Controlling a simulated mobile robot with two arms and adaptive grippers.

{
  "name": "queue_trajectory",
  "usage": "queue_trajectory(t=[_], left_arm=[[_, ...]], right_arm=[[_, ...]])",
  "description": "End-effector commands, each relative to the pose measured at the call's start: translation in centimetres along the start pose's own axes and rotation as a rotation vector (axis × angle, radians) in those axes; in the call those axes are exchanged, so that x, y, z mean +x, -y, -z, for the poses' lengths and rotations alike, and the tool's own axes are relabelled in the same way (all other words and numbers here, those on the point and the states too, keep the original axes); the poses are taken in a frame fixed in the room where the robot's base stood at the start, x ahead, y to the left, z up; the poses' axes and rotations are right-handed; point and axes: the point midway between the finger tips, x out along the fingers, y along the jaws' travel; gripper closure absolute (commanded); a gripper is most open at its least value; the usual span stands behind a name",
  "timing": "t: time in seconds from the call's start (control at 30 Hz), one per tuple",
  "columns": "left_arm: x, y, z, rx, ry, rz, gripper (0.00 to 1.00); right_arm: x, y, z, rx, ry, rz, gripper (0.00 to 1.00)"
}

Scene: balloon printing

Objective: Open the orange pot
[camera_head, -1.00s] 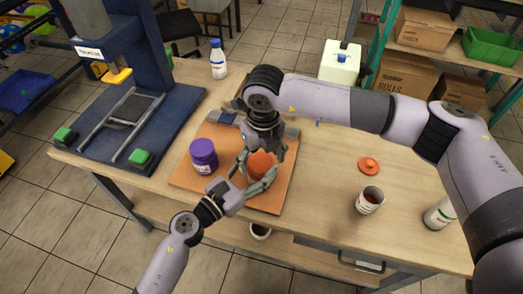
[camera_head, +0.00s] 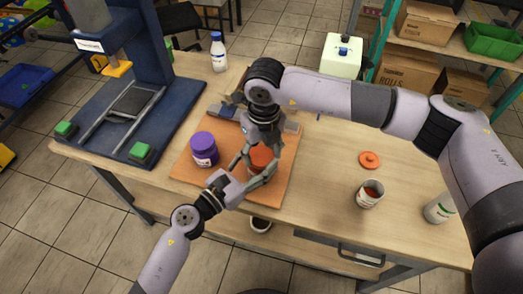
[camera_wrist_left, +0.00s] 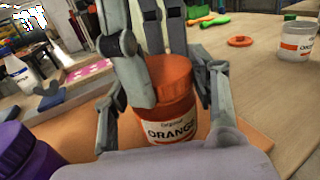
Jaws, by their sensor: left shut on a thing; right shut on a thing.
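The orange pot (camera_head: 262,160) stands upright on the orange-brown board, its label reading ORANGE in the left wrist view (camera_wrist_left: 172,128). Its orange lid (camera_wrist_left: 171,75) sits on top. My left gripper (camera_head: 261,172) reaches in from the front left and is shut around the pot's body, one finger on each side. My right gripper (camera_head: 262,150) comes down from above and is shut on the lid; its fingers also show in the left wrist view (camera_wrist_left: 160,70). The right hand hides part of the pot in the head view.
A purple pot (camera_head: 204,150) stands on the board (camera_head: 190,178) left of the orange one. A blue press (camera_head: 130,120) fills the left end.

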Motion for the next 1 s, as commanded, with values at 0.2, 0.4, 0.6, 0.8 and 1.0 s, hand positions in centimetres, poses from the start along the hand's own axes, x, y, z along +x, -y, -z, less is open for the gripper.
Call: queue_trajectory(t=[0.2, 0.4, 0.6, 0.8, 1.0], left_arm=[[-0.06, -0.11, 0.14, 0.003, -0.003, -0.002, 1.00], [-0.04, -0.03, 0.14, 0.003, -0.003, 0.000, 1.00], [0.05, 0.17, 0.14, 0.003, -0.002, 0.005, 1.00], [0.14, 0.40, 0.13, 0.001, -0.002, 0.010, 1.00], [0.18, 0.43, 0.12, 0.000, -0.001, 0.011, 1.00]], right_arm=[[0.08, 0.20, 0.01, -0.086, -0.001, 0.005, 0.80], [0.03, 0.04, 0.04, -0.439, -0.001, 0.005, 0.79], [-0.01, -0.54, 0.08, -0.756, 0.005, -0.003, 0.78], [0.02, -0.65, 0.11, -0.869, 0.006, -0.004, 0.79], [0.05, -0.68, 0.14, -0.872, 0.006, -0.006, 0.80]])
